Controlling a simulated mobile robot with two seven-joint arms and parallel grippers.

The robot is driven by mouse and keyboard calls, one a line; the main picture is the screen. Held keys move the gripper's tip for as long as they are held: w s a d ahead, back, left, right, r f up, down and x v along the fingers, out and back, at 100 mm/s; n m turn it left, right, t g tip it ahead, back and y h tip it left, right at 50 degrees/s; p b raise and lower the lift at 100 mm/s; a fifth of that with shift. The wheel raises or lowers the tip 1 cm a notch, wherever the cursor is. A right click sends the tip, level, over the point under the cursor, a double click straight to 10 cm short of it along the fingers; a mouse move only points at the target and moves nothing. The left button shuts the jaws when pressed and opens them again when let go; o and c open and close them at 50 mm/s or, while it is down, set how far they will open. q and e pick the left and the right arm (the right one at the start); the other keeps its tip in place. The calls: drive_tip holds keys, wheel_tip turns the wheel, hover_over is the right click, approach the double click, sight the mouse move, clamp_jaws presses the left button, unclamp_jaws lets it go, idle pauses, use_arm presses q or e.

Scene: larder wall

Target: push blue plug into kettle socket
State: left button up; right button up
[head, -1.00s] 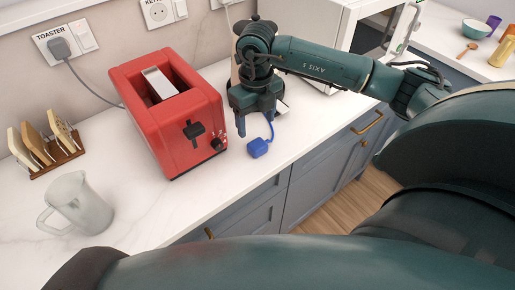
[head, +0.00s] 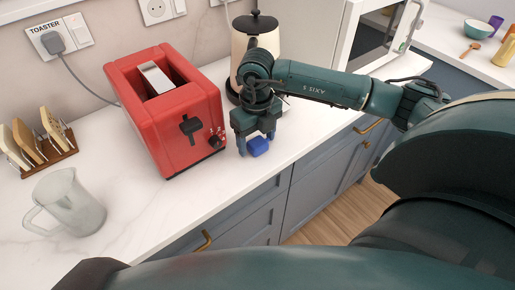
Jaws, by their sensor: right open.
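The blue plug (head: 258,147) lies on the white counter near its front edge, right of the toaster. My right gripper (head: 256,145) points down over it, open, with one finger on either side of the plug. I cannot tell whether the fingers touch it. The plug's cord is hidden behind the gripper. A white wall socket (head: 155,11) with a switch beside it sits at the top edge of the view, its label cut off. The cream kettle (head: 262,40) with black lid and handle stands behind my right gripper, partly covered. My left gripper is out of view.
A red toaster (head: 165,110) stands left of my right gripper. Its grey plug (head: 53,42) is in the socket labelled TOASTER. A glass jug (head: 67,203) and toast rack (head: 38,148) are at left, a microwave (head: 350,35) at right.

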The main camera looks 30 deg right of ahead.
sight(256, 141)
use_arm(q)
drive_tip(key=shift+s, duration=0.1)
use_arm(e)
drive_tip(key=shift+c, duration=0.2)
drive_tip(key=shift+c, duration=0.8)
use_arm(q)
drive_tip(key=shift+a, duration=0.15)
use_arm(e)
drive_tip(key=shift+r, duration=0.1)
drive_tip(key=c, duration=0.8)
use_arm(q)
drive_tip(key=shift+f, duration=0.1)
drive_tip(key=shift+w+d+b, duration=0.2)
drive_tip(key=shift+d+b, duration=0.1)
drive_tip(key=shift+b, duration=0.25)
use_arm(e)
wheel_tip(256, 141, up, 10)
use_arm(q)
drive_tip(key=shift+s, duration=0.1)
